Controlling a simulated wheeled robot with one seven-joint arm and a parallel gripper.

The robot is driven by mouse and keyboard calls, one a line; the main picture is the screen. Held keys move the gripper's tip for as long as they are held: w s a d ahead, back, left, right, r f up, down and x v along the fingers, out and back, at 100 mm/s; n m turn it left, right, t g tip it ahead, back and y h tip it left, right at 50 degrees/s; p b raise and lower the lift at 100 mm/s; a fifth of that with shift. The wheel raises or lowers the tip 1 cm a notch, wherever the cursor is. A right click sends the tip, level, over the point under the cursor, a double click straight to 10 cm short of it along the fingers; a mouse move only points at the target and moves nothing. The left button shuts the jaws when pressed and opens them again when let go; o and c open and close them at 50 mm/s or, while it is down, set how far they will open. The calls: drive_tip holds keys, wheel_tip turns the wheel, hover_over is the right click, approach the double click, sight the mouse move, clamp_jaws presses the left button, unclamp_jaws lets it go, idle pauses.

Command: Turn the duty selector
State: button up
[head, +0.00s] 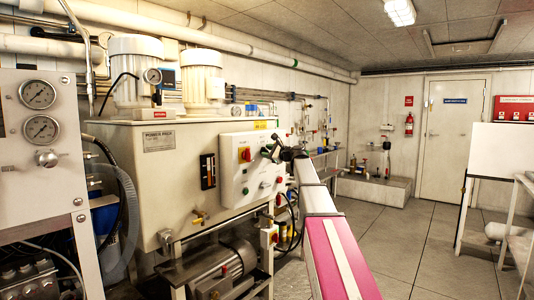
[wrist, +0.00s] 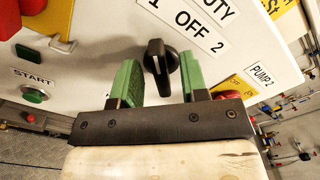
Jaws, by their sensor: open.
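The duty selector is a black knob (wrist: 156,58) on the pale panel face in the wrist view. A label (wrist: 190,20) above it reads 1, OFF, 2, under a partly cut-off word ending in "UTY". The knob's grip bar stands roughly vertical in the picture, its upper end toward the 1; I cannot clearly tell its pointer mark. My gripper (wrist: 160,66) is open, with one green finger on each side of the knob and a gap visible at the left. Contact on the right is unclear. In the head view my gripper (head: 270,150) is at the control box and hides the knob.
The control box (head: 234,185) is on the power pack tank (head: 140,190). A green START button (wrist: 35,95) lies left of my gripper. A red button (wrist: 228,95) and PUMP 2 label (wrist: 262,76) are close on the right. Floor (head: 400,235) to the right is clear.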

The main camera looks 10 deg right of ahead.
drive_tip(key=v, duration=1)
drive_tip(key=shift+s, duration=0.1)
drive_tip(key=s+a+f+n+g+h, duration=0.25)
drive_tip(key=s+f, duration=0.25)
drive_tip(key=f, duration=0.6)
drive_tip(key=s+a+f+n+g+h, duration=0.1)
drive_tip(key=s+a+f+n+g, duration=0.2)
drive_tip(key=f, duration=0.9)
drive_tip(key=s+a+f+n+g+h, duration=0.25)
drive_tip(key=s+f, duration=0.35)
drive_tip(key=f, duration=0.5)
drive_tip(key=s+d+f+n+g+h, duration=0.1)
drive_tip(key=s+f+n+g+h, duration=0.4)
drive_tip(key=s+f, duration=1.6)
drive_tip(key=s+n+h, duration=0.1)
drive_tip(key=s+n, duration=0.1)
drive_tip(key=n, duration=0.3)
drive_tip(key=shift+d, duration=0.2)
